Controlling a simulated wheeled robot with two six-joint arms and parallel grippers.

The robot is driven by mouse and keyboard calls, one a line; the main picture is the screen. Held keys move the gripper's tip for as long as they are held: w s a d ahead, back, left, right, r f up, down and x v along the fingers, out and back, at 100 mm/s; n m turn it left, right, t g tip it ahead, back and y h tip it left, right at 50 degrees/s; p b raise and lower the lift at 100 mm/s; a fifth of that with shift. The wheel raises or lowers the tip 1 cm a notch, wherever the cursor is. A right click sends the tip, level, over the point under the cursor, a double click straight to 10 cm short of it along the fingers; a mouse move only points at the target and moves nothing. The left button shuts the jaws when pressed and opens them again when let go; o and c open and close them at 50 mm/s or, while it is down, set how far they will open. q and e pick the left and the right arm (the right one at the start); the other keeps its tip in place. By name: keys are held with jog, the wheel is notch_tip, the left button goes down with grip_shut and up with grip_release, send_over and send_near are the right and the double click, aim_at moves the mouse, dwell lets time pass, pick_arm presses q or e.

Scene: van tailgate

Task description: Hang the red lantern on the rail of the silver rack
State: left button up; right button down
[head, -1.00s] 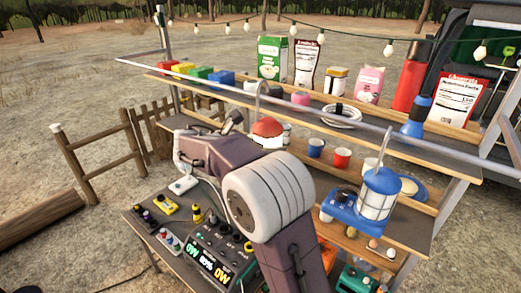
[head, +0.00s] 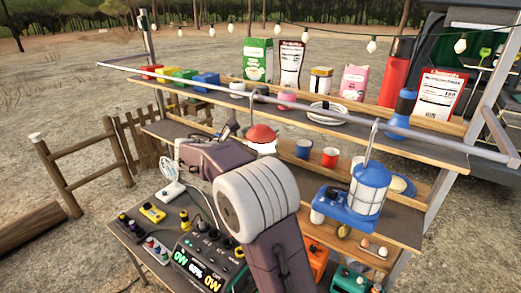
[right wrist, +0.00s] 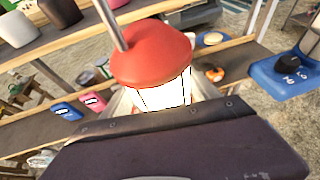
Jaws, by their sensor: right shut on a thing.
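The red lantern (head: 262,134) has a red cap, a bright glowing body and a thin grey hook. Its hook rises to the long silver rail (head: 310,108) of the rack and overlaps it; I cannot tell whether it rests there. In the right wrist view the lantern (right wrist: 152,55) looks upright, with its stem running up out of frame. My right gripper (right wrist: 155,103) is shut on the lantern's body; its fingers are mostly hidden. In the head view my arm hides the lower lantern. My left gripper is not in view.
A blue lantern (head: 370,185) with a hook reaching the rail is to the right, by a blue box (head: 343,208). Mugs (head: 330,157) stand below. A power station (head: 205,262) and a fan (head: 172,180) are at lower left.

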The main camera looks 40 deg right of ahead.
jog(key=shift+c, duration=0.6)
grip_release()
jog(key=shift+s, duration=0.1)
jog(key=shift+a+f, duration=0.1)
jog(key=shift+a, duration=0.1)
jog(key=b+v, duration=0.3)
jog(key=v, duration=0.5)
jog(key=shift+a+r, duration=0.25)
jog(key=shift+a, duration=0.1)
